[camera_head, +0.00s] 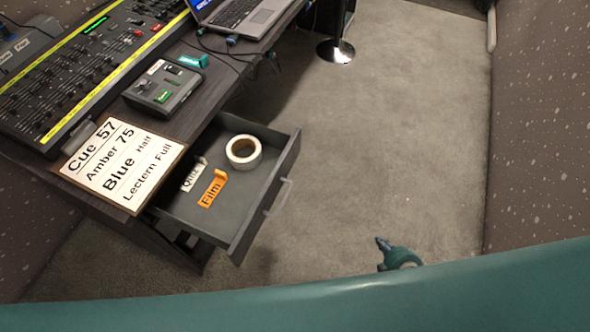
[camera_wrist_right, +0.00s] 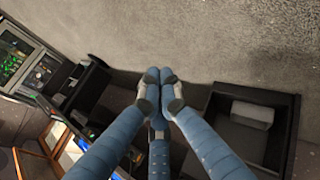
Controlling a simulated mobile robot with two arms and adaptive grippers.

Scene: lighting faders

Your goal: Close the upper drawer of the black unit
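The upper drawer (camera_head: 262,205) of the black unit stands pulled out in the head view, with a grey bar handle (camera_head: 279,197) on its front. Inside lie a white tape roll (camera_head: 232,152), an orange tag reading Film (camera_head: 212,190) and a white tag (camera_head: 193,175). My right gripper (camera_head: 383,243) is to the right of the drawer front and apart from it, mostly hidden behind my teal body. In the wrist view the blue fingers of my right gripper (camera_wrist_right: 159,76) meet at their tips with nothing seen between them. My left gripper is not in view.
The desk carries a fader console (camera_head: 75,65), a small control box (camera_head: 162,88), a laptop (camera_head: 240,14) and a cue card (camera_head: 122,165). The wrist view shows an open dark box (camera_wrist_right: 290,130) holding a grey block (camera_wrist_right: 252,115). Grey carpet (camera_head: 400,130) right of the drawer is clear.

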